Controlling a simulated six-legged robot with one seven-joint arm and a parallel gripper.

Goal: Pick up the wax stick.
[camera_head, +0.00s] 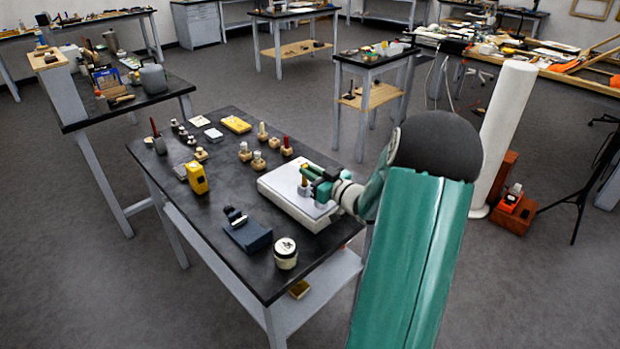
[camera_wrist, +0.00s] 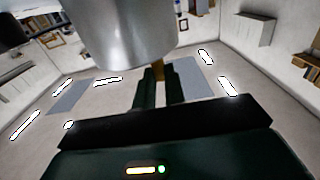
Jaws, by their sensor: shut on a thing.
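My gripper (camera_head: 308,174) is shut on a slim yellow-orange wax stick (camera_head: 304,176) above the pale, flat box-like slab (camera_head: 284,204) on the black-topped table. The stick looks roughly upright. In the wrist view, my two dark green fingers (camera_wrist: 160,80) stand on either side of the yellowish stick (camera_wrist: 158,69), with much of it hidden. A small pale piece sits just below the stick in the head view; I cannot tell whether they touch.
Red-topped (camera_head: 286,146) and cream-topped (camera_head: 262,131) pieces in wooden bases stand behind the slab. A yellow device (camera_head: 197,178), a dark blue block (camera_head: 248,233) and a lidded jar (camera_head: 285,254) stand to the left and front. The table's middle has bare room.

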